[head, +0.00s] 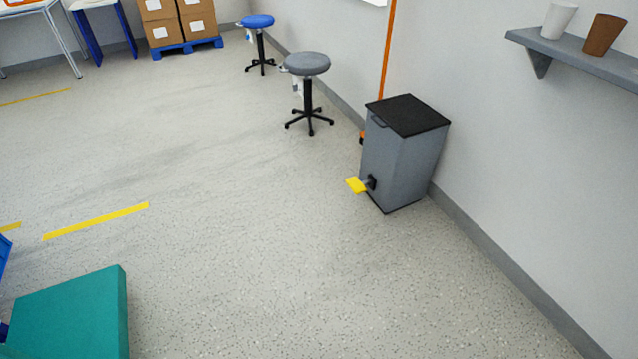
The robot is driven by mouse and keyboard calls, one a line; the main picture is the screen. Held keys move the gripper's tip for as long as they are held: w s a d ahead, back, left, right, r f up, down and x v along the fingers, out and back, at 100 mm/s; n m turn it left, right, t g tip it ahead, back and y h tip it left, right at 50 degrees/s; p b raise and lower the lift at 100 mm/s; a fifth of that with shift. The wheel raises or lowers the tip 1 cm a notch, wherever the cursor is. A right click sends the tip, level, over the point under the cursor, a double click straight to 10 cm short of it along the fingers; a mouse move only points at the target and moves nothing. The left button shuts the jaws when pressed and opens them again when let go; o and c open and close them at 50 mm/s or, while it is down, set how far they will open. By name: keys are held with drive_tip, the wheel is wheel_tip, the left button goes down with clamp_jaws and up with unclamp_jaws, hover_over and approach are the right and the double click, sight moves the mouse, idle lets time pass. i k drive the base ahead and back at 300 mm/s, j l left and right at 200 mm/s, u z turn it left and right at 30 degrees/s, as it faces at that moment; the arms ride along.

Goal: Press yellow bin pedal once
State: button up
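A grey bin (402,160) with a black lid (408,114) stands on the floor against the right wall. Its lid is shut. A yellow pedal (356,186) sticks out to the left from a black mount low on the bin's side, close above the floor. Nothing touches the pedal. My gripper is not in view.
A grey stool (308,64) and a blue stool (258,22) stand behind the bin along the wall. A shelf (570,50) with two cups juts from the right wall. A teal block (75,315) is at lower left. Floor left of the pedal is clear.

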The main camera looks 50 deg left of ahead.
sight(358, 186)
drive_tip(key=u, duration=1.55)
